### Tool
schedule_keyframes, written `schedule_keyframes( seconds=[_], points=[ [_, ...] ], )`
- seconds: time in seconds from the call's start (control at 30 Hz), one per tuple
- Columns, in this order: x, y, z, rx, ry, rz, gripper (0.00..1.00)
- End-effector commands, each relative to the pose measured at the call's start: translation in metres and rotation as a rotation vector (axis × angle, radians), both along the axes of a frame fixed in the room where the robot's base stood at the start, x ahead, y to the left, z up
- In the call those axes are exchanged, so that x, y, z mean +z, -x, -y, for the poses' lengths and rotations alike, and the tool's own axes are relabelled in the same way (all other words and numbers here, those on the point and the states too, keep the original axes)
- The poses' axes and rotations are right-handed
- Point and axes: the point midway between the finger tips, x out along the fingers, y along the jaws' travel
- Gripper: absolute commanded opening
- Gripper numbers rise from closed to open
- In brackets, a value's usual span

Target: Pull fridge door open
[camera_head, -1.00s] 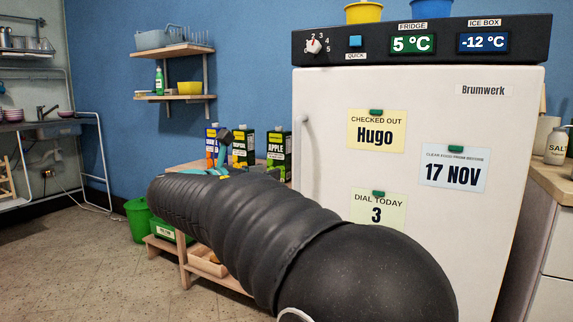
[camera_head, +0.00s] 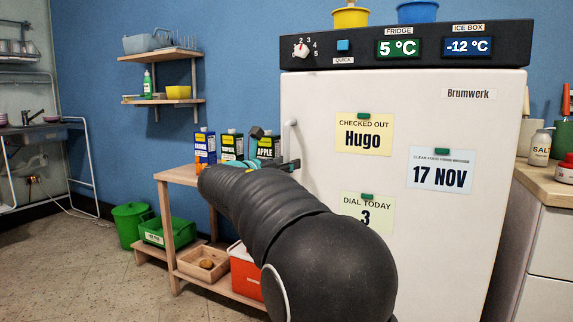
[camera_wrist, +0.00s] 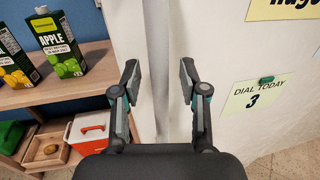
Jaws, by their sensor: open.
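The white fridge door (camera_head: 400,240) is shut flush in its frame, with notes on its front. Its pale vertical handle (camera_head: 291,137) is near the left edge, its lower part hidden behind my arm. My gripper (camera_wrist: 158,75) is open, its two dark fingers apart and facing the fridge's left edge. A pale vertical strip shows between the fingers in the wrist view; I cannot tell clearly whether it is the handle or the door edge. In the head view my gripper (camera_head: 272,160) is partly hidden by my arm, close beside the handle's lower part.
Several juice cartons (camera_head: 231,146) stand on a wooden shelf unit (camera_head: 178,175) left of the fridge, close to my gripper. A red cooler box (camera_head: 246,272) and a wooden tray (camera_head: 203,264) are below. A counter (camera_head: 550,184) stands at right. Floor at left is free.

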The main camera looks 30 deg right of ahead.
Motion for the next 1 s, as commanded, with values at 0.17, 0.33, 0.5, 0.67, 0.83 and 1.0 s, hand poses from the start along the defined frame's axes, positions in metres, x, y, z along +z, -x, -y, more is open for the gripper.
schedule_keyframes(
  seconds=[0.17,0.33,0.5,0.67,0.83,1.0],
  points=[
    [-0.0006,-0.0030,0.0053,0.001,0.000,-0.001,0.43],
    [-0.0005,-0.0031,0.0054,0.001,0.000,-0.001,0.43],
    [-0.0004,-0.0029,0.0053,0.001,0.000,-0.001,0.13],
    [-0.0003,-0.0029,0.0053,0.001,0.000,-0.001,0.00],
    [-0.0003,-0.0026,0.0049,0.002,0.000,0.000,0.00],
    [0.0000,0.0019,0.0006,0.014,0.000,0.001,0.00]
  ],
)
